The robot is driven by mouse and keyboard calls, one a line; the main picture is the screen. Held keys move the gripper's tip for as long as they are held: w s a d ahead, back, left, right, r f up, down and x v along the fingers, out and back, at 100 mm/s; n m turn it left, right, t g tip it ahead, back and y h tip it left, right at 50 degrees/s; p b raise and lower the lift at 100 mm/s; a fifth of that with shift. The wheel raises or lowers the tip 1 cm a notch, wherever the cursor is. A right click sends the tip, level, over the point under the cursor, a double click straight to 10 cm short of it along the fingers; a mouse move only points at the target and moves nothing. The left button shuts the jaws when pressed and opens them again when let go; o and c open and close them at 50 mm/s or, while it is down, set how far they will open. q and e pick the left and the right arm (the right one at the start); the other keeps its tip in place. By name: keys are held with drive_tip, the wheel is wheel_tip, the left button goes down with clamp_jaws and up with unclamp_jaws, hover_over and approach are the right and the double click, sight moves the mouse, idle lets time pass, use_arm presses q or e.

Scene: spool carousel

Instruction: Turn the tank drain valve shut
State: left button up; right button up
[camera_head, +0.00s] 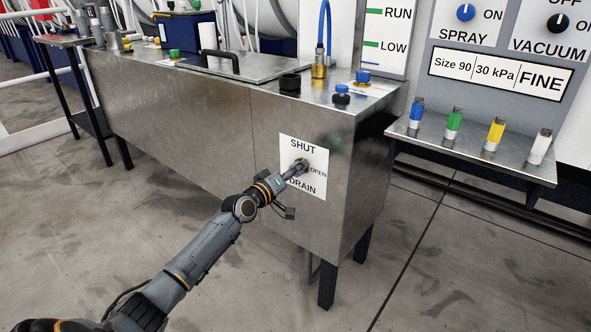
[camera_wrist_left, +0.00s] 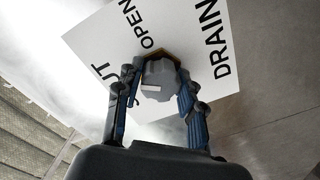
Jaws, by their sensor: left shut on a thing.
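The drain valve's white label plate (camera_head: 311,152) is on the front of the steel tank (camera_head: 180,110), with SHUT at the top, OPEN at the right and DRAIN at the bottom. The plate also shows in the left wrist view (camera_wrist_left: 193,35). My left gripper (camera_head: 297,168) reaches the plate and hides most of the valve in the head view. In the left wrist view, the grey valve knob (camera_wrist_left: 160,78) sits between the two fingers of my left gripper (camera_wrist_left: 158,95), which are shut on it. A light mark shows on the knob's face. My right gripper is not in view.
The tank top holds black and blue caps (camera_head: 342,94), a brass fitting with a blue hose (camera_head: 319,68) and a lid with a black handle (camera_head: 222,58). The floor in front is clear.

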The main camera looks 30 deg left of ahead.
use_arm(q)
drive_tip(key=n, duration=0.3)
drive_tip(key=shift+n, duration=0.3)
drive_tip(key=shift+n+p, duration=0.5)
drive_tip(key=shift+n, duration=1)
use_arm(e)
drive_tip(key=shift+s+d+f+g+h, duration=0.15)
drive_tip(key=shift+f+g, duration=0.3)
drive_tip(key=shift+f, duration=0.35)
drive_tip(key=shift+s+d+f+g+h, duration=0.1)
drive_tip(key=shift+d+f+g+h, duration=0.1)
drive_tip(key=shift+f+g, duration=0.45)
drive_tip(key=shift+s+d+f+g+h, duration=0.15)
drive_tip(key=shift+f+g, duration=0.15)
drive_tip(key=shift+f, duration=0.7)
use_arm(q)
drive_tip(key=o, duration=1.2)
drive_tip(key=s, duration=0.8)
drive_tip(key=s+a, duration=0.1)
drive_tip(key=s, duration=0.3)
drive_tip(key=shift+r, duration=0.15)
